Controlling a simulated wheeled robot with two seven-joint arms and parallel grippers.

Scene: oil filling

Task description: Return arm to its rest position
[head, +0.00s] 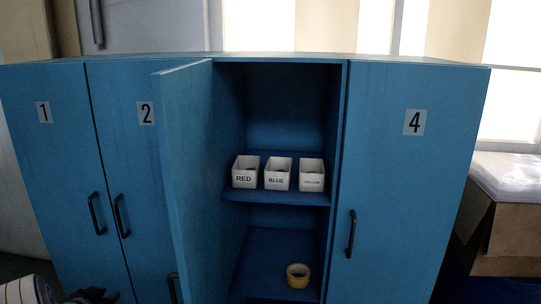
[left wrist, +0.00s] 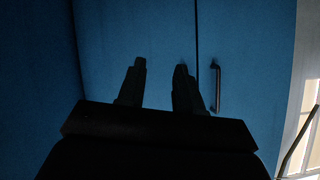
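My left gripper (head: 92,296) is a dark shape at the bottom left of the head view, low in front of doors 1 and 2. The left wrist view shows the same gripper (left wrist: 160,66) with its two dark fingers apart and nothing between them. Blue door panels are behind the fingers, with a dark door handle (left wrist: 216,88) to their right. My right gripper is in neither view.
A blue locker cabinet (head: 417,190) has one open door (head: 190,180) swung outward. Inside, white bins labelled RED (head: 244,179), BLUE (head: 277,181) and a third (head: 312,183) stand on a shelf. A tape roll (head: 297,282) lies below. A cardboard box (head: 512,235) is at right.

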